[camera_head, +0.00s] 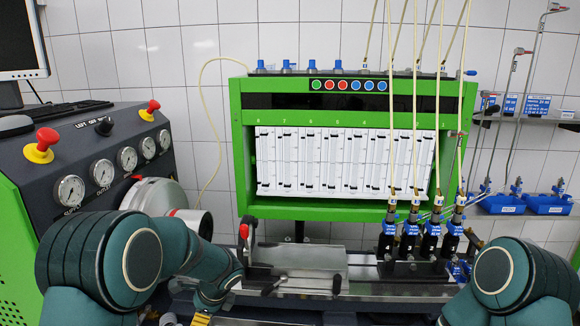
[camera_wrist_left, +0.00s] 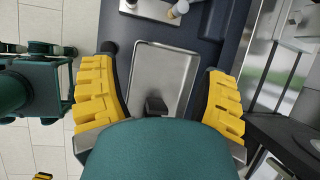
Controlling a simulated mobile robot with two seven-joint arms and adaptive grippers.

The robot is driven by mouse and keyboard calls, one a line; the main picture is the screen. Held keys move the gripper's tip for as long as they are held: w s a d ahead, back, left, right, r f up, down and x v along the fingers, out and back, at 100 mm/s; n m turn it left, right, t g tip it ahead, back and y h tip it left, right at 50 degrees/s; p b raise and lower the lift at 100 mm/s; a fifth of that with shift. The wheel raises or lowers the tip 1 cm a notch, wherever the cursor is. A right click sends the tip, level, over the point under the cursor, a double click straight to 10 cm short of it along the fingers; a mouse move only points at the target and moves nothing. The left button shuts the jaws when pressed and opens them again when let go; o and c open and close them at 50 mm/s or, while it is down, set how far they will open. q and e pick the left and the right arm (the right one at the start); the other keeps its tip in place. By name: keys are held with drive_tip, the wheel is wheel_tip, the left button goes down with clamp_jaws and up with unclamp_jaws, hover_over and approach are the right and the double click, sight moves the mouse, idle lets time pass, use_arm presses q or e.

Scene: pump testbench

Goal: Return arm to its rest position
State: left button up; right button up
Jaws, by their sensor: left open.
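My left arm (camera_head: 130,250) comes in from the left in the head view and bends down toward the bottom edge. A small yellow part of my left gripper (camera_head: 201,319) shows at the bottom edge there. In the left wrist view my left gripper (camera_wrist_left: 162,85) is open, its two yellow fingers wide apart with nothing between them. It is above a shallow grey metal tray (camera_wrist_left: 165,72) set in a dark surface. My right arm (camera_head: 515,285) shows at the lower right of the head view. Its gripper is out of view.
The green test bench (camera_head: 355,209) stands at the back with white graduated tubes. Several injectors (camera_head: 410,240) with hoses stand on a metal rail at right. A dark gauge console (camera_head: 100,165) with red knobs is at left. A metal trough (camera_head: 298,262) sits mid-front.

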use_arm(q)
drive_tip(key=s+d+f+n+h, duration=0.1)
drive_tip(key=s+f, duration=0.1)
drive_tip(key=f, duration=0.1)
drive_tip(key=s+d+f+n+h, duration=0.1)
drive_tip(key=s+f, duration=0.2)
drive_tip(key=s+d+f+n+g+h, duration=0.1)
drive_tip(key=s+d+f+n+h, duration=0.1)
drive_tip(key=f, duration=0.1)
drive_tip(key=shift+s+d+f, duration=0.1)
drive_tip(key=shift+s+f, duration=0.05)
drive_tip(key=s+d+f+n+t+h, duration=0.1)
drive_tip(key=s+d+f+n+h, duration=0.25)
drive_tip(key=s+n, duration=0.4)
drive_tip(key=s+d+f+n+h, duration=0.2)
drive_tip(key=s+d+f+n, duration=0.15)
drive_tip(key=s+n, duration=0.4)
wheel_tip(320, 180, down, 8)
drive_tip(key=s+b, duration=0.1)
drive_tip(key=b, duration=0.6)
drive_tip(key=shift+s+d+n, duration=0.15)
drive_tip(key=shift+d+n, duration=0.25)
drive_tip(key=shift+y, duration=0.25)
